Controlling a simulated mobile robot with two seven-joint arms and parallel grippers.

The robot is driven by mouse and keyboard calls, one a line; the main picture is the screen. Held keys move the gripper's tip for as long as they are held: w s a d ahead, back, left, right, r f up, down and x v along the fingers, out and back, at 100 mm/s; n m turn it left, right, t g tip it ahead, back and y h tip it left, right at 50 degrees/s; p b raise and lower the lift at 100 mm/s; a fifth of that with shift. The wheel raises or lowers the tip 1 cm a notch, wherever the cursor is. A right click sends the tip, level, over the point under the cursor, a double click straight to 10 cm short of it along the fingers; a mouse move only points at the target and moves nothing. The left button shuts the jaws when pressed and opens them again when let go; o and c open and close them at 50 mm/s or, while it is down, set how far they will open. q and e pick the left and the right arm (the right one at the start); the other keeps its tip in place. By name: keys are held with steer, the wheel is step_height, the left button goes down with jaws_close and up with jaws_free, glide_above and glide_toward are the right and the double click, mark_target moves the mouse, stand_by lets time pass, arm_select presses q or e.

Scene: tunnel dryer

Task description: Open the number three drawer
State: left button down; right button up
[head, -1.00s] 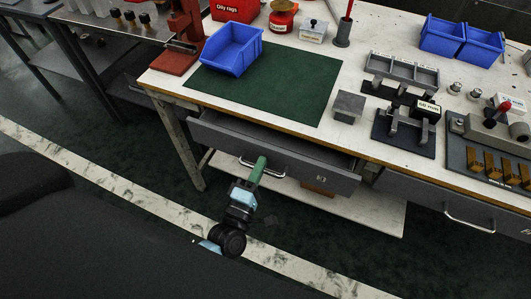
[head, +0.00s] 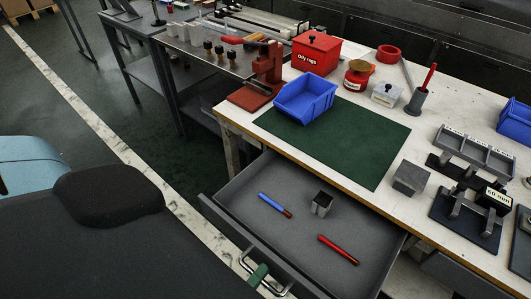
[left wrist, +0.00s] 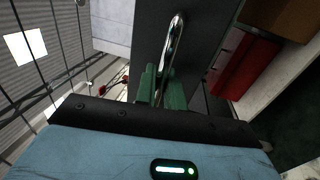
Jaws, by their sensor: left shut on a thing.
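The drawer (head: 285,235) under the white workbench is pulled well out. Inside it lie a blue marker-like stick (head: 274,205), a red one (head: 338,250) and a small open grey metal box (head: 321,204). My left gripper (head: 259,275), with green fingers, is shut on the drawer's metal bar handle (head: 247,263) at the bottom of the head view. In the left wrist view the green fingers (left wrist: 160,88) close around the handle (left wrist: 174,45) against the dark drawer front. The drawer's number label is not visible now. My right gripper is not in view.
On the bench stand a blue bin (head: 306,98) on a green mat (head: 345,140), a red oily rags box (head: 316,52), a red press (head: 264,72) and a grey block (head: 411,177). Floor at the left, beyond a pale stripe (head: 85,95), looks clear.

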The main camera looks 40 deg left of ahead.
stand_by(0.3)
arm_select(q)
steer(key=c, duration=1.9)
jaws_free()
steer(key=s, duration=0.2)
steer(key=s+f+b, duration=0.1)
steer(key=s, duration=0.4)
steer(key=shift+s+a+f, duration=0.1)
steer(key=shift+s+f, duration=0.1)
steer(key=shift+s, duration=0.2)
